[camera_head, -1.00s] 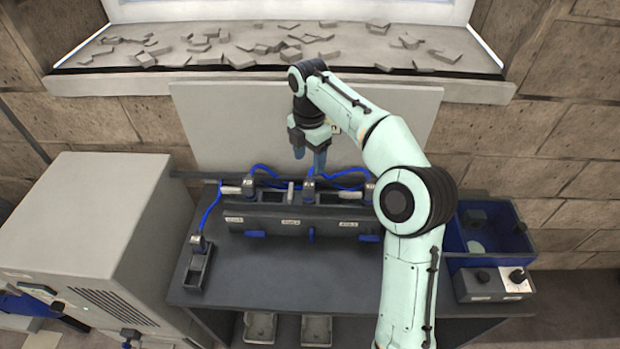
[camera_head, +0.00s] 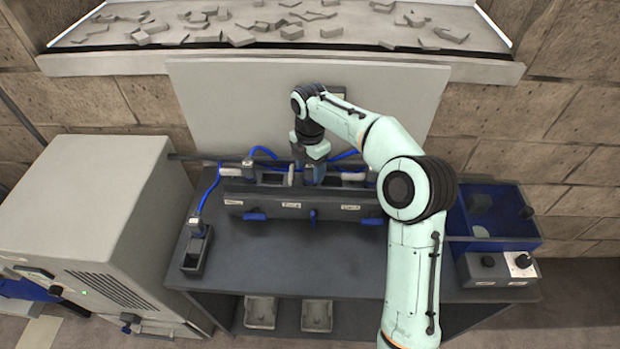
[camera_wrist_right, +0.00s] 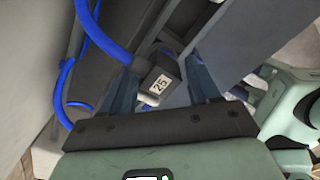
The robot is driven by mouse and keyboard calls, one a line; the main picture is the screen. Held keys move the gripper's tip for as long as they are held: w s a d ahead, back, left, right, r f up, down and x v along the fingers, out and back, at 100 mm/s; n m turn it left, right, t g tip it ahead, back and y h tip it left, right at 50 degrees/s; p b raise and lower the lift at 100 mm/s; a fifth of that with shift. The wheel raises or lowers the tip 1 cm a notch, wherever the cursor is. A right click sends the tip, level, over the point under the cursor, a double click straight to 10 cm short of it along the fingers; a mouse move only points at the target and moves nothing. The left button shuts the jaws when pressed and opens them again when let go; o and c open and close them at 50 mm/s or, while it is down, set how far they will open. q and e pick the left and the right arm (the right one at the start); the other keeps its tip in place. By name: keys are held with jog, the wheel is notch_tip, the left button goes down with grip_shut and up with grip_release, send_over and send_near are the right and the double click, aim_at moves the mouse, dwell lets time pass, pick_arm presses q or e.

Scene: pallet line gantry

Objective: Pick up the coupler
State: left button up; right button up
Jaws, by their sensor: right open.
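My right gripper (camera_head: 312,174) is open and points down at the middle of the dark manifold rail. A blue hose runs from this coupler. I cannot tell whether the fingers touch it. In the head view the gripper mostly hides it. Another coupler (camera_head: 249,168) sits on the left of the rail, and one (camera_head: 197,229) stands in a small holder at the bench's left. My left gripper is out of view.
The manifold block (camera_head: 268,203) with blue levers stands along the back of the grey bench (camera_head: 290,262). A grey cabinet (camera_head: 85,215) is at left. A blue bin (camera_head: 500,213) and a control box (camera_head: 490,268) are at right. The bench front is clear.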

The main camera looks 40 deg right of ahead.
jog(key=shift+f, duration=0.9)
grip_shut()
